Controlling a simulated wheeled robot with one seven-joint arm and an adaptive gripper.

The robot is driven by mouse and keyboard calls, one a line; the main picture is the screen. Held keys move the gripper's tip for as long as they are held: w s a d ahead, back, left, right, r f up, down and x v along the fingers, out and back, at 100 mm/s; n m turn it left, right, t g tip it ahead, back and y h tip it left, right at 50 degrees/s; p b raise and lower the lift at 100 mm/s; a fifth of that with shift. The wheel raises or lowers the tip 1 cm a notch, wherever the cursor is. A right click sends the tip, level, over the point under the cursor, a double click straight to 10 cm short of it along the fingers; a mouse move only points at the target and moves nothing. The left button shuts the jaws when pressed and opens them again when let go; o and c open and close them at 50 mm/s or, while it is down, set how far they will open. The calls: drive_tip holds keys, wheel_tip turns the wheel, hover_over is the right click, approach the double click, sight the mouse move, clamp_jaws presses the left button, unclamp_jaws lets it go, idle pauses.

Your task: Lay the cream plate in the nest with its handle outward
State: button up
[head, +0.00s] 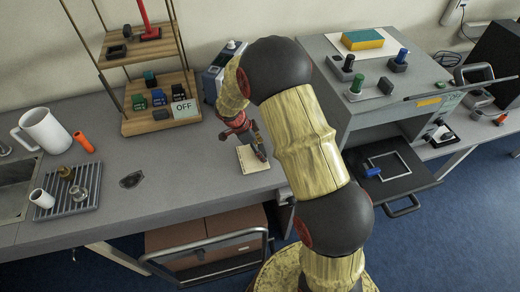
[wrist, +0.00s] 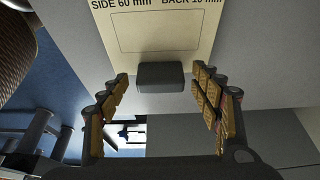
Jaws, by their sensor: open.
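A cream plate (head: 250,158) lies on the grey bench near its front edge, partly hidden by my gripper (head: 258,150). In the wrist view the cream plate (wrist: 150,32) shows printed lettering and a rectangle outline. A dark block-like handle (wrist: 160,77) is at its near edge. My gripper (wrist: 160,90) is open, with one finger on each side of the handle and a gap to both. A white square frame (head: 391,165), which may be the nest, lies on a dark pulled-out tray of the grey machine at right. A blue piece (head: 372,172) sits at its left edge.
A wooden shelf (head: 160,122) with small blocks stands at the back, beside a blue-grey device (head: 213,82). The grey machine (head: 338,115) with knobs on top rises at right. A white jug (head: 45,130) and drain rack (head: 70,197) are at left.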

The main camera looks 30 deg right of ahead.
sight(249, 158)
drive_tip(key=s+v, duration=0.1)
drive_tip(key=v, duration=1)
drive_tip(key=s+a+r+n+t+y, duration=0.1)
drive_tip(key=s+r+n, duration=0.35)
drive_tip(key=r, duration=0.35)
drive_tip(key=s+a+r+n+t+y, duration=0.1)
drive_tip(key=s+a+r+n+t, duration=0.1)
drive_tip(key=s+r+n, duration=0.45)
drive_tip(key=s+a+r+n+t+y, duration=0.1)
drive_tip(key=s+a+r+n, duration=0.1)
drive_tip(key=s+r+n, duration=0.2)
drive_tip(key=s+a+r+n+t+y, duration=0.1)
drive_tip(key=s+n, duration=0.4)
drive_tip(key=s, duration=0.6)
wheel_tip(249, 158, up, 3)
drive_tip(key=shift+s+a+f+t+p, duration=0.15)
drive_tip(key=shift+a+t+p, duration=0.35)
drive_tip(key=shift+t, duration=0.3)
wheel_tip(249, 158, down, 4)
drive_tip(key=b, duration=0.4)
drive_tip(key=shift+f+b, duration=0.2)
drive_tip(key=shift+b, duration=0.1)
drive_tip(key=shift+c, duration=0.2)
